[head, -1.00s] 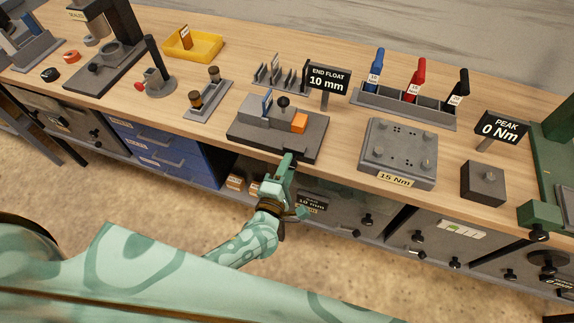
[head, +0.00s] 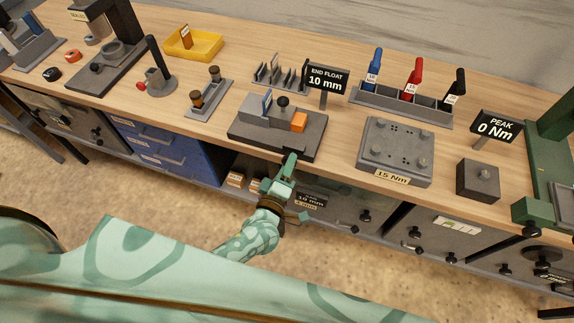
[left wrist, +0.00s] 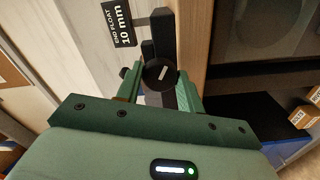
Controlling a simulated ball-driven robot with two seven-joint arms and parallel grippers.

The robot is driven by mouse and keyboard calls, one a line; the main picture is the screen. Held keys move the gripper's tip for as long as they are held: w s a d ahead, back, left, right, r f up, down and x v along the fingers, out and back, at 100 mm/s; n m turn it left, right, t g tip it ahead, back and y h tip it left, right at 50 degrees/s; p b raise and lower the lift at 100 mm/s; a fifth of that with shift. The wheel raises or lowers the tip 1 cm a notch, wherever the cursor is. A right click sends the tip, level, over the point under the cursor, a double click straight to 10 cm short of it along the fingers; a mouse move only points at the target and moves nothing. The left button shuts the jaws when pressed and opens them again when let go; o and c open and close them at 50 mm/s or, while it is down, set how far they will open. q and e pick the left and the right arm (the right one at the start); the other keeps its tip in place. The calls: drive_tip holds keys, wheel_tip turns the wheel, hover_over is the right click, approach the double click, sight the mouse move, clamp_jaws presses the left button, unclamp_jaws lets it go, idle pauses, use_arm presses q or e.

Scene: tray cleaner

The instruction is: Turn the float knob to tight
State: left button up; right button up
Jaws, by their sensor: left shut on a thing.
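The end float fixture (head: 252,133) is a dark base on the bench with a grey block, a black-topped post and an orange block. Its sign (head: 325,78) reads "END FLOAT 10 mm". The float knob (left wrist: 160,74) is round and black with a white pointer mark, seen slanting in the left wrist view. My left gripper (head: 289,161) is at the fixture's front edge. In the left wrist view its green fingers (left wrist: 160,92) are shut on the knob, one on each side. The knob is mostly hidden behind the gripper in the head view. My right gripper is not in view.
A grey bolt plate (head: 368,153) labelled "15 Nm" stands to the right, and a small rack (head: 196,110) to the left. The bench's front edge and a lower shelf with small boxes (head: 236,180) lie near my left arm.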

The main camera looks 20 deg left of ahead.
use_arm(q)
drive_tip(key=shift+s+f, duration=0.1)
drive_tip(key=o, duration=1)
drive_tip(key=s, duration=1.6)
drive_tip(key=shift+s+a, duration=0.1)
drive_tip(key=shift+a, duration=0.15)
